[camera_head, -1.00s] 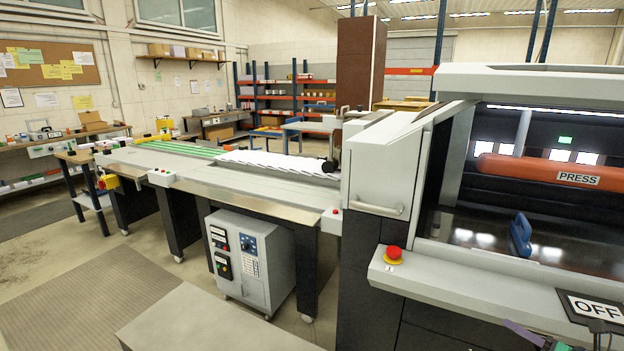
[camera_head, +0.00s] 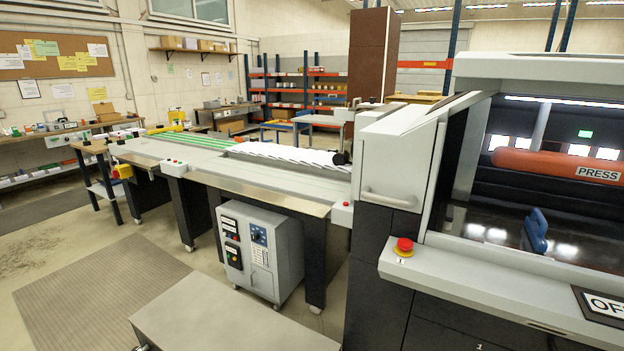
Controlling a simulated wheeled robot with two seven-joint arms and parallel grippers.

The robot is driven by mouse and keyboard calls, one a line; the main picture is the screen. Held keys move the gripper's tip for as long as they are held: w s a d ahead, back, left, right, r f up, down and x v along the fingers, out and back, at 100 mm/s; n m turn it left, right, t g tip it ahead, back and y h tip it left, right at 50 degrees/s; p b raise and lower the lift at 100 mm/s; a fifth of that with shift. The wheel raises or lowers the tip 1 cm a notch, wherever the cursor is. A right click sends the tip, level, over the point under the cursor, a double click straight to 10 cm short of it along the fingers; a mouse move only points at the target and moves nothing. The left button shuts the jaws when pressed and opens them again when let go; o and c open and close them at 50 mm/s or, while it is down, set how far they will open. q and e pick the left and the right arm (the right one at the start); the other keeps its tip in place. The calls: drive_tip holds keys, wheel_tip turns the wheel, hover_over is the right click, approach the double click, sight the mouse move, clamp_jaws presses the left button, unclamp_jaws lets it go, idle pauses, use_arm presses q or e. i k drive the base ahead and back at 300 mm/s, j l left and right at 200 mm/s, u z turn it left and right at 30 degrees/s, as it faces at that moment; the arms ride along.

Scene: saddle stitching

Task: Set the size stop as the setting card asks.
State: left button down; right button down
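I cannot pick out the size stop or a readable setting card for certain. A blue handle-like part (camera_head: 536,230) stands behind the clear front of the machine at the right, below a red-orange cylinder marked PRESS (camera_head: 598,174). The long grey machine bed (camera_head: 270,181) runs away to the left, with white sheets (camera_head: 285,153) lying in an overlapping row and green strips (camera_head: 190,139) farther along. Neither of my grippers is in view.
A red stop button (camera_head: 404,245) sits on the machine's front ledge, with a partly cut-off OFF sign (camera_head: 603,305) at right. A grey control cabinet (camera_head: 258,255) stands under the bed. A low grey platform (camera_head: 225,322) lies in front. Floor at left is open; a pinboard (camera_head: 55,55) hangs behind.

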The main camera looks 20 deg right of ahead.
sight(536, 233)
drive_tip(key=z, duration=1.9)
drive_tip(key=k+u, duration=0.65)
drive_tip(key=u, duration=0.3)
drive_tip(key=k+j+u, duration=0.2)
drive_tip(key=k+u, duration=0.25)
drive_tip(key=i+z, duration=0.1)
drive_tip(key=z, duration=1.25)
drive_tip(key=i+z, duration=0.25)
drive_tip(key=i, duration=0.25)
drive_tip(key=i+z, duration=0.25)
drive_tip(key=i, duration=0.3)
